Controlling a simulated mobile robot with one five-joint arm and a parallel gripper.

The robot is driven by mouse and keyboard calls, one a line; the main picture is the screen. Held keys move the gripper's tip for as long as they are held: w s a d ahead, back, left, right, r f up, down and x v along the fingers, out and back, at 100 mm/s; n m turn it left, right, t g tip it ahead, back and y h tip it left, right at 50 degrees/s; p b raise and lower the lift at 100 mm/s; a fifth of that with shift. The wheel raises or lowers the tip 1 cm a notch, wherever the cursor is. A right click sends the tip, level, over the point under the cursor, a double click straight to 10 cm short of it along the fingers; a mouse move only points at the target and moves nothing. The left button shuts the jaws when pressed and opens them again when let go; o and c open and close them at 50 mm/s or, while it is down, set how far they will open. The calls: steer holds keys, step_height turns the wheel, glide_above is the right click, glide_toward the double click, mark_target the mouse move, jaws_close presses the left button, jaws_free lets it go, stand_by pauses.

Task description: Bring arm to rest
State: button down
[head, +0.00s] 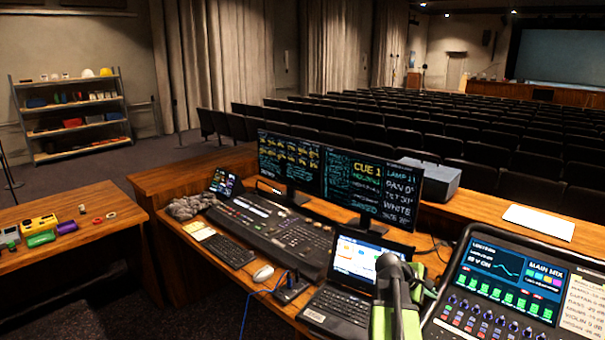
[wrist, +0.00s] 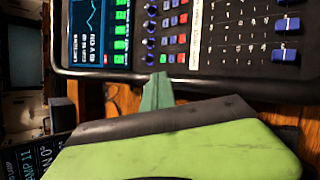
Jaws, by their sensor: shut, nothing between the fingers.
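My arm (head: 393,290), dark and lime green, stands up at the bottom centre-right of the head view, in front of the laptop and left of the large mixing console. In the wrist view my gripper (wrist: 157,92) shows as a lime-green body with a dark edge and a narrow green tip. The tip is shut and empty. It appears against the near edge of the mixing console (wrist: 205,72); whether it touches cannot be told. The fingertips are hard to make out in the head view.
The console (head: 490,290) fills the lower right, close to my arm. The laptop (head: 340,305), a mouse (head: 263,273), a lighting desk (head: 270,230) and two monitors (head: 370,188) crowd the left. A white sheet (head: 539,222) lies on the ledge behind.

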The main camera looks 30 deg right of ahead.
steer(key=w+a+f+n+t+y, duration=0.15)
steer(key=w+a, duration=0.35)
steer(key=a, duration=0.6)
steer(key=w+a+f+t+y, duration=0.15)
steer(key=w+a, duration=0.45)
steer(key=a, duration=0.6)
steer(key=w+a+f+t+y, duration=0.15)
steer(key=w+a, duration=0.35)
steer(key=a, duration=0.6)
steer(key=s+a+f+m+g+y, duration=0.1)
steer(key=s+a+m+y, duration=0.1)
steer(key=a, duration=0.8)
steer(key=s+a+f+m+g+y, duration=0.2)
steer(key=s+a+m+y, duration=0.1)
steer(key=a, duration=0.7)
steer(key=shift+s+f+m, duration=0.2)
steer(key=shift+s+m, duration=0.4)
steer(key=shift+m, duration=0.55)
steer(key=shift+d, duration=0.15)
